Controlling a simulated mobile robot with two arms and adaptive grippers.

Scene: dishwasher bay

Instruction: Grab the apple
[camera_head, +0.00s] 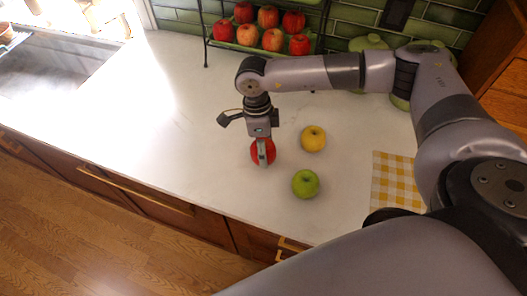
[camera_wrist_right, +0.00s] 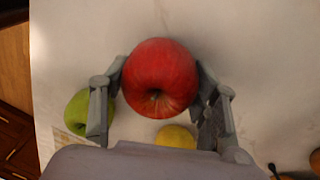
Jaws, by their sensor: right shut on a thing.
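A red apple (camera_head: 257,155) is on or just above the white counter in the head view. It fills the middle of the right wrist view (camera_wrist_right: 160,78). My right gripper (camera_head: 263,150) reaches down onto it and is shut on it, one finger on each side. A green apple (camera_head: 305,184) and a yellow apple (camera_head: 313,138) sit on the counter to the right of it. Both also show in the wrist view, the green one (camera_wrist_right: 76,112) at left and the yellow one (camera_wrist_right: 175,137) partly hidden by the gripper. My left gripper is not in view.
A rack (camera_head: 207,42) with several red apples stands at the back wall. A yellow checked cloth (camera_head: 395,180) lies at the right under my arm. Green pots (camera_head: 368,43) stand behind my arm. A sink (camera_head: 50,75) is at far left. The counter (camera_head: 150,130) left of the gripper is clear.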

